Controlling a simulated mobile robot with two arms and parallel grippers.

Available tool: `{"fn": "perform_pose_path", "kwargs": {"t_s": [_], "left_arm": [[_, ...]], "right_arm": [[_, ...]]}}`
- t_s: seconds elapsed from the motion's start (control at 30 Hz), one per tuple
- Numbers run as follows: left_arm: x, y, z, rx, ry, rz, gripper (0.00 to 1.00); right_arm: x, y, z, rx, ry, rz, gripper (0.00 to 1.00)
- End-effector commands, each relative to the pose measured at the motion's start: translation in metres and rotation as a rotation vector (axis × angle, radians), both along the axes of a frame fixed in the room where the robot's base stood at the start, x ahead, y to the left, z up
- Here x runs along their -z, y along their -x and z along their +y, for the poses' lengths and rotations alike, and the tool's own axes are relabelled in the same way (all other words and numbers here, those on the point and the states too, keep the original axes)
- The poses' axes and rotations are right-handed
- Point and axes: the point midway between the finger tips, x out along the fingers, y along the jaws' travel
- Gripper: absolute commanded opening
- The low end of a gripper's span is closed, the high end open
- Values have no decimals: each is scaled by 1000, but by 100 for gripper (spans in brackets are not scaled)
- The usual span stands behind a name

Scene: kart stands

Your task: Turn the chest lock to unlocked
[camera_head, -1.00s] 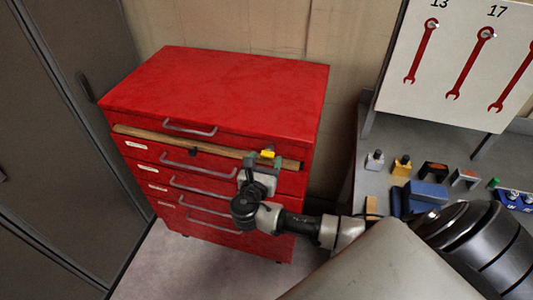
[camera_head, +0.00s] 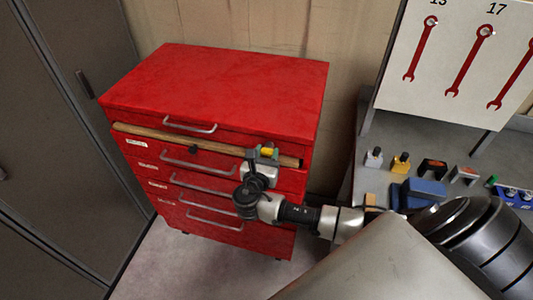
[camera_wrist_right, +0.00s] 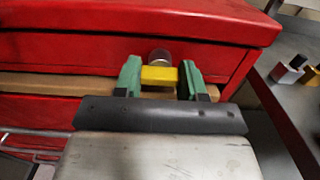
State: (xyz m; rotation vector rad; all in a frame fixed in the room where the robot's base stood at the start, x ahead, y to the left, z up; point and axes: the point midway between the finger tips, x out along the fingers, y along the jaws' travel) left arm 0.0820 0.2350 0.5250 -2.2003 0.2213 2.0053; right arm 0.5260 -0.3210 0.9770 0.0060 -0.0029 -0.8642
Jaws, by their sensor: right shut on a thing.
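The red chest (camera_head: 220,95) stands against the wall, with its drawers shut as far as I can see. Its lock has a yellow tab (camera_wrist_right: 159,76) in front of a round grey barrel (camera_wrist_right: 160,57), near the chest's right front corner. The yellow tab also shows in the head view (camera_head: 267,152). My right gripper (camera_head: 263,154) is at the lock, its green fingers shut on both sides of the yellow tab, as the wrist view (camera_wrist_right: 160,82) shows. The tab lies about level across the fingers in that view. My left gripper is out of view.
A wooden strip (camera_head: 215,148) runs across the chest front, with metal drawer handles (camera_head: 198,163) around it. A grey workbench (camera_head: 370,155) with several small items stands to the right. A dark cabinet (camera_head: 60,130) stands at the left.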

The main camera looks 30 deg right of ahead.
Motion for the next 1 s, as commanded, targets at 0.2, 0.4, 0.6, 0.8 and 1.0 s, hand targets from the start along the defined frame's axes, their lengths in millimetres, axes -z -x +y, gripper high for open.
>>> {"fn": "perform_pose_path", "kwargs": {"t_s": [0.2,0.4,0.6,0.8,1.0], "left_arm": [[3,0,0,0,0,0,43],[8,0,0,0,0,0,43],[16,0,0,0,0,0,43],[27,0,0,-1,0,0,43],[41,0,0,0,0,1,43]], "right_arm": [[2,1,1,1,-44,-49,17],[3,1,0,2,-135,-153,17],[4,1,1,2,-254,-293,17],[4,1,1,2,-379,-439,17],[5,1,1,2,-504,-584,17]]}}
